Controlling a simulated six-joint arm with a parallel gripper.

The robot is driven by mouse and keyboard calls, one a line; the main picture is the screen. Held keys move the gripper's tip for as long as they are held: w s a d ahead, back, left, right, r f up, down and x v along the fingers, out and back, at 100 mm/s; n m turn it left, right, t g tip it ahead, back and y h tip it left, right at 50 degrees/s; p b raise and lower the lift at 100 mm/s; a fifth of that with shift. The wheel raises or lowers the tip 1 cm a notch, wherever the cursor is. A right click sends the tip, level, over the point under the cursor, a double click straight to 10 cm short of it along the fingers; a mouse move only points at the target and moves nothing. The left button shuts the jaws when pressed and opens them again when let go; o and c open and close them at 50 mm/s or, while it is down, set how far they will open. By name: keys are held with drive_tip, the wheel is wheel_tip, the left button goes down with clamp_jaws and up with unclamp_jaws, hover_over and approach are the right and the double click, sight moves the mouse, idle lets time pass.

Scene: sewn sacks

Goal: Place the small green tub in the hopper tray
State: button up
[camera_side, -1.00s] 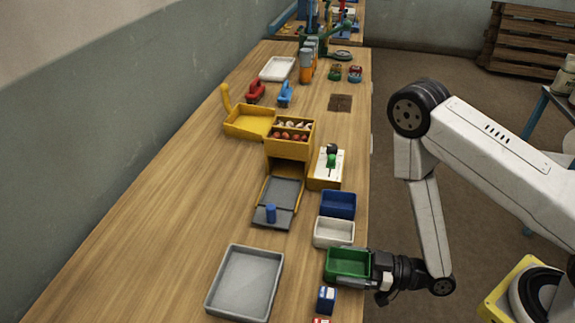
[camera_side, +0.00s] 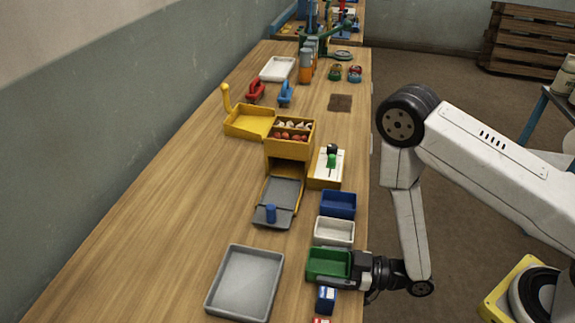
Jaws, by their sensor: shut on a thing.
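The small green tub (camera_side: 328,264) is at the front right of the bench, upright and open at the top. My gripper (camera_side: 350,268) is shut on its right side. Whether the tub touches the bench is hard to tell. The yellow hopper (camera_side: 289,147) stands further back, with bins of red-brown and white items on top.
A white tub (camera_side: 334,231) and a blue tub (camera_side: 338,204) stand just behind the green one. A large grey tray (camera_side: 245,283) lies to the left. A small blue box (camera_side: 326,298) is in front. The bench's left side is clear.

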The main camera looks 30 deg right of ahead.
drive_tip(key=o, duration=0.9)
drive_tip(key=shift+f, duration=0.1)
drive_tip(key=shift+f, duration=0.1)
drive_tip(key=shift+v, duration=3.95)
